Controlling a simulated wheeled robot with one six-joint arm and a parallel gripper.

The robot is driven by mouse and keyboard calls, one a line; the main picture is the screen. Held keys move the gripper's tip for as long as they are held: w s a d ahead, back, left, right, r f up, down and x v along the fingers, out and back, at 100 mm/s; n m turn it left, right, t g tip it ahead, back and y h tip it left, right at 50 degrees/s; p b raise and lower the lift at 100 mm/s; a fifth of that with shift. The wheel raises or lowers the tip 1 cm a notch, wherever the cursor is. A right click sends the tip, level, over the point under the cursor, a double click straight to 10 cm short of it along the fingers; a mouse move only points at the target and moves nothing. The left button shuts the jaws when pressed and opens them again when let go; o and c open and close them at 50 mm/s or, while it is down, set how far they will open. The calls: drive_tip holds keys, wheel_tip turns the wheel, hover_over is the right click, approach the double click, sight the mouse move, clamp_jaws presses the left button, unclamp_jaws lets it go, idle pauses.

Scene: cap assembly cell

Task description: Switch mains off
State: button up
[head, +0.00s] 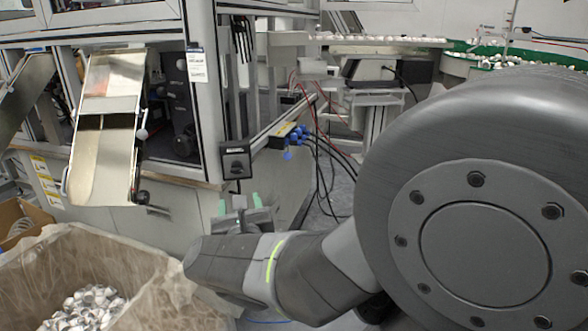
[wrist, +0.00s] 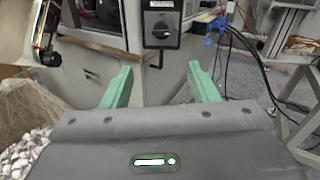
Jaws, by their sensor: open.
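The mains switch (head: 236,160) is a dark box with a black rotary knob, mounted on the corner post of the machine frame. In the wrist view the switch (wrist: 161,24) is at the top middle, with its knob on a grey plate. My gripper (head: 239,203) is just below the switch in the head view. Its green fingers are spread apart and empty. In the wrist view my gripper (wrist: 160,82) points toward the machine, with the switch above and between the fingertips. The fingers do not appear to touch the switch. The knob's exact setting is too small to read.
A metal chute (head: 103,150) juts out at the left, above a lined box (head: 150,262) with small metallic caps. Blue connectors and black cables (head: 300,135) hang right of the switch. A green-rimmed bowl feeder (head: 455,60) stands at the back right.

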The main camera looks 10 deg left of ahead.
sight(237, 172)
drive_tip(key=shift+m, duration=0.7)
drive_tip(key=x, duration=0.7)
drive_tip(key=b+x, duration=0.1)
drive_tip(key=x, duration=0.6)
drive_tip(key=shift+r, duration=0.2)
drive_tip(key=c, duration=1)
drive_tip(key=shift+o, duration=0.2)
